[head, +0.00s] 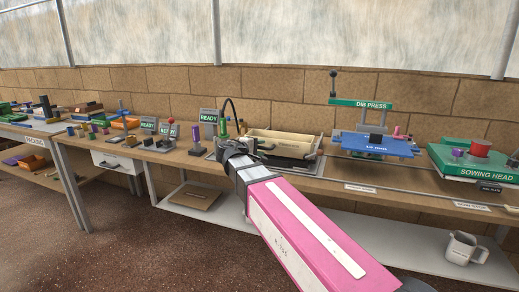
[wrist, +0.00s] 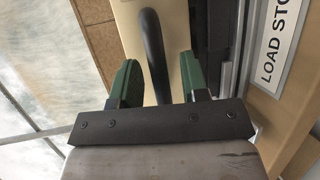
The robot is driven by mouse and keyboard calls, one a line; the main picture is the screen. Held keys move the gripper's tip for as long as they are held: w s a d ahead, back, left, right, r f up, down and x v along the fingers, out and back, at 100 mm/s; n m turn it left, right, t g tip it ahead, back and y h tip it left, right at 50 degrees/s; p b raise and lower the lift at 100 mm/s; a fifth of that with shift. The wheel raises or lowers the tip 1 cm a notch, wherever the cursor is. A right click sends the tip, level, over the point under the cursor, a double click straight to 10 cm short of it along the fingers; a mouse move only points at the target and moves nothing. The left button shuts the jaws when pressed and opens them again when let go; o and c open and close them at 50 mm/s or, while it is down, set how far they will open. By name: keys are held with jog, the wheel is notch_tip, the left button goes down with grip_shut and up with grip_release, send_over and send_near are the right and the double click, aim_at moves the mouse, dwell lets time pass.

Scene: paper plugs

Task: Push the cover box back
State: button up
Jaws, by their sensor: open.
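The cover box seems to be the cream, open-topped box (head: 286,138) on the bench in the head view. Its cream face (wrist: 182,25) fills the middle of the wrist view. My gripper (head: 246,142) is at the box's left end in the head view. In the wrist view my gripper (wrist: 156,82) is open, with its two green fingers apart. A black curved bar (wrist: 152,45) runs between the fingers, with a gap on each side. I cannot tell whether anything touches the bar.
A LOAD STOP sign, partly cut off (wrist: 281,42), lies right of the fingers. The die press (head: 360,104) with its blue plate (head: 375,145) stands right of the box. READY signs (head: 208,121) and small coloured parts stand to the left. A brick wall (head: 290,100) is behind.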

jog(key=shift+w+d, duration=0.1)
jog(key=shift+c, duration=0.3)
grip_shut()
jog(key=w+d, duration=0.4)
jog(key=w, duration=0.8)
jog(key=w+d, duration=0.5)
jog(key=w, duration=0.8)
jog(key=shift+w, duration=0.15)
jog(key=shift+o, duration=0.3)
grip_release()
jog(key=v, duration=0.9)
jog(key=shift+s+a, duration=0.2)
jog(key=shift+s, duration=0.15)
jog(key=shift+s+a+r, duration=0.15)
jog(key=shift+s+a, duration=0.15)
jog(key=shift+a, duration=0.05)
